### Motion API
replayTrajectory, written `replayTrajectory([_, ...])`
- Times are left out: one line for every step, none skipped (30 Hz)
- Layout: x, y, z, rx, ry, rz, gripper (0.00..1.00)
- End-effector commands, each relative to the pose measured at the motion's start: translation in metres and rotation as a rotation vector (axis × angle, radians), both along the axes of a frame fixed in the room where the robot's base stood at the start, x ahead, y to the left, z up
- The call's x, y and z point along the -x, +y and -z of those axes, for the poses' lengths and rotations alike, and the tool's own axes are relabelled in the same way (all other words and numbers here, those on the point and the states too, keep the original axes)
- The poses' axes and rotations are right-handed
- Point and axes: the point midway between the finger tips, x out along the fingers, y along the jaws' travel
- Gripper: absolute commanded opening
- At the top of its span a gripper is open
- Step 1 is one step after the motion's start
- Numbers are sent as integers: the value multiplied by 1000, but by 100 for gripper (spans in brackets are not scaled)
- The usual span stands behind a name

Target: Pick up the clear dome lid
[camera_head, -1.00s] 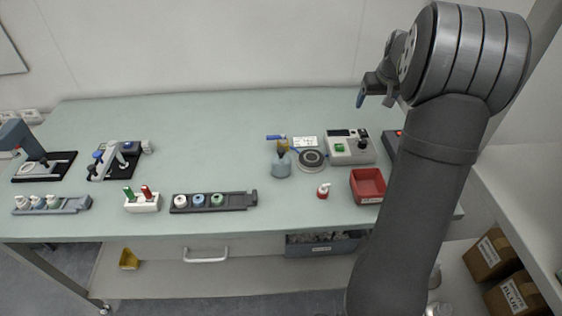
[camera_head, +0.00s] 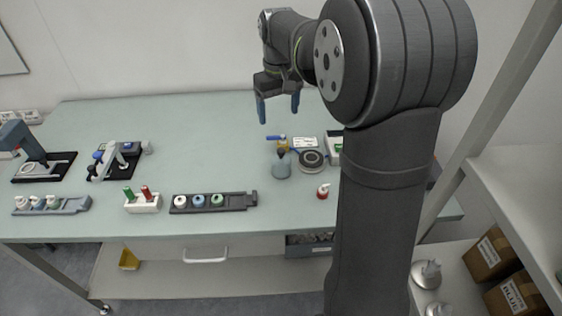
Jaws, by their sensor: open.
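I cannot make out a clear dome lid for sure in the head view. My gripper (camera_head: 279,111) is open and empty, its two blue fingers pointing down above the back of the table. It hangs above and behind a grey-blue cup (camera_head: 281,168) with brown and dark items in its top. A round grey disc with a light rim (camera_head: 312,160) lies just right of the cup. My arm covers the right part of the table, so anything there is hidden.
A small red-and-white bottle (camera_head: 323,191) stands in front of the disc. A dark rack with several coloured caps (camera_head: 240,202), a white holder with green and red items (camera_head: 143,205) and a dark-based fixture (camera_head: 115,160) stand further left. The table's back left is clear.

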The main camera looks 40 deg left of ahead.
Motion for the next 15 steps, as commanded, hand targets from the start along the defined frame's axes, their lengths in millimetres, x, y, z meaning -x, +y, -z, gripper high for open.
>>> replayTrajectory([0, -1, 11, 4, 3, 1, 75])
replayTrajectory([0, -1, 17, 3, 2, 1, 75])
replayTrajectory([0, -1, 26, 4, 4, 1, 75])
replayTrajectory([0, -1, 33, 4, 4, 1, 75])
replayTrajectory([0, -1, 40, 5, 4, 1, 75])
replayTrajectory([-1, -1, 49, 3, 3, 1, 75])
replayTrajectory([-1, -1, 55, 3, 3, 1, 75])
replayTrajectory([0, -1, 62, 3, 3, 1, 75])
replayTrajectory([-1, -1, 71, 3, 3, 1, 75])
replayTrajectory([-1, -1, 77, 3, 3, 1, 75])
replayTrajectory([-1, -1, 82, 3, 3, 1, 75])
replayTrajectory([-1, -1, 89, 2, 3, 1, 75])
replayTrajectory([-1, -1, 93, 1, 3, 2, 75])
replayTrajectory([-1, -1, 97, 1, 1, 2, 75])
replayTrajectory([-1, -1, 102, 2, 2, 2, 75])
